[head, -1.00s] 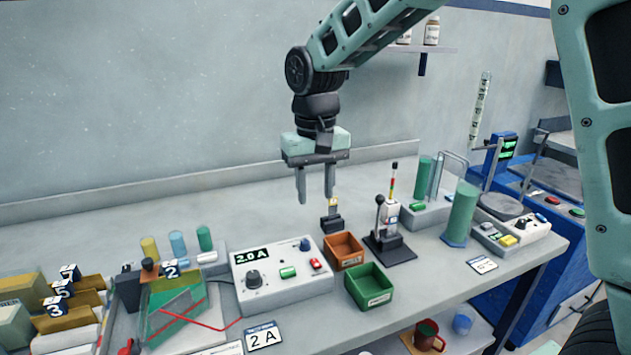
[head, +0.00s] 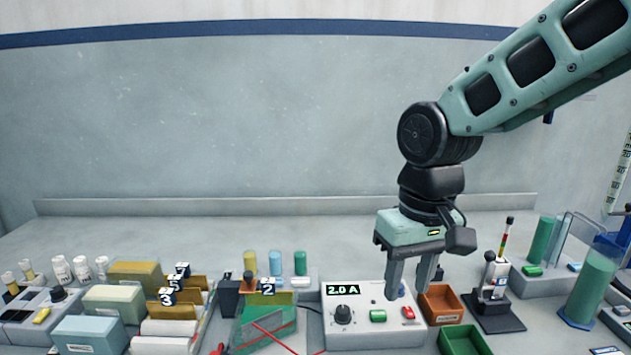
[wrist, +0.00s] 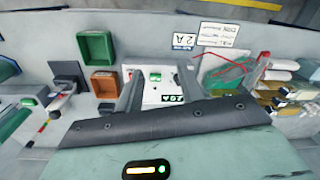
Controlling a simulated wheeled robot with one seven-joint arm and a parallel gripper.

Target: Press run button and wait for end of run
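The white power supply box (head: 365,335) stands on the bench and its display (head: 342,290) reads 2.0 A. A green button (head: 378,316), a black knob (head: 343,314) and a red switch (head: 408,312) are on its face. I cannot read which one is marked run. My gripper (head: 409,296) is open and empty, pointing down above the right part of the box. In the wrist view the green button (wrist: 155,77) shows between the two fingers, and the box (wrist: 160,95) is partly hidden by them. I cannot tell whether a fingertip touches the box.
A brown tray (head: 441,303) and a green tray (head: 463,341) lie right of the box. A black-based stand with a lever (head: 494,300) is further right. A green tank with red leads (head: 262,328) and numbered racks (head: 172,292) are on the left.

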